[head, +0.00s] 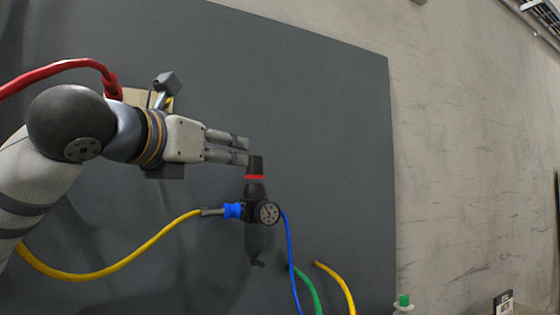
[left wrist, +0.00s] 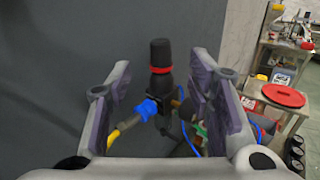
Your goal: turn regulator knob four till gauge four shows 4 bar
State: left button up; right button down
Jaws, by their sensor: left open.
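The regulator on the dark panel has a black knob (head: 255,164) with a red ring below it. In the left wrist view the knob (left wrist: 161,55) stands upright between my open fingers, a little beyond them. The round gauge (head: 268,213) faces out on the regulator body below the knob; its needle is too small to read. No number shows on the regulator. My left gripper (head: 242,150) is open, its fingertips close to the knob's left side in the head view; I cannot tell whether they touch. It also shows in the left wrist view (left wrist: 160,105). My right gripper is out of view.
A yellow hose (head: 110,268) runs into a blue fitting (head: 233,211) left of the regulator. A thin blue tube (head: 289,250) hangs from its right side. Green and yellow hose ends (head: 335,280) lie lower right. The dark panel (head: 330,120) is otherwise clear around the knob.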

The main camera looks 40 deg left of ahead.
aim_at(250, 157)
pick_arm(q)
jog(key=x, duration=1.1)
jog(key=shift+w, duration=0.35)
grip_shut()
jog(key=shift+a, duration=0.1)
